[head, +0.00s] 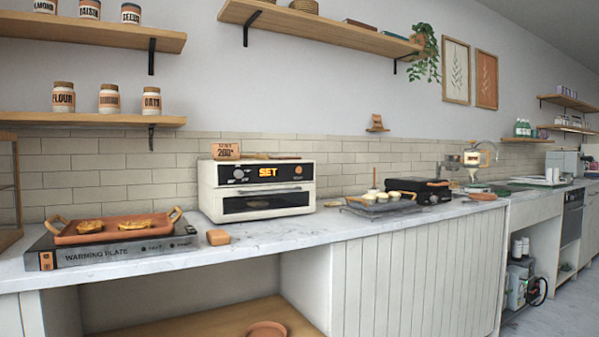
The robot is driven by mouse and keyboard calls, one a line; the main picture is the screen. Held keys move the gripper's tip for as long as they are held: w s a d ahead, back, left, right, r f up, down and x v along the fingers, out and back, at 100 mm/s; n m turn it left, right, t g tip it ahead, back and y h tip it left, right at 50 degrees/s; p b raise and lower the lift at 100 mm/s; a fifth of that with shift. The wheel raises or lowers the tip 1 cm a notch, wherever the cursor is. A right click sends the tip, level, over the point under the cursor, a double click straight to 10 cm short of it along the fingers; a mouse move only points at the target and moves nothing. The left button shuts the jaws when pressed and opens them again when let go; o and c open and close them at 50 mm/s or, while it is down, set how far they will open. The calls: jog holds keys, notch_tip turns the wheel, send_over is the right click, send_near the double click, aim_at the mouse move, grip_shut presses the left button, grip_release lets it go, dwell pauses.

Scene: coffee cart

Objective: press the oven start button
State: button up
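The white countertop oven (208,195) stands on the marble counter against the tiled wall. Its dark door (262,203) with a handle bar is shut. The lit display (268,173) reads "SET" in orange. A small sign (225,151) on top of the oven reads "200°". My gripper is not in view.
Left of the oven, an orange tray (70,235) with two pastries sits on a warming plate (122,252). A small orange-brown block (218,238) lies near the oven's front left. A black appliance (432,191) stands to the right. The counter directly before the oven is clear.

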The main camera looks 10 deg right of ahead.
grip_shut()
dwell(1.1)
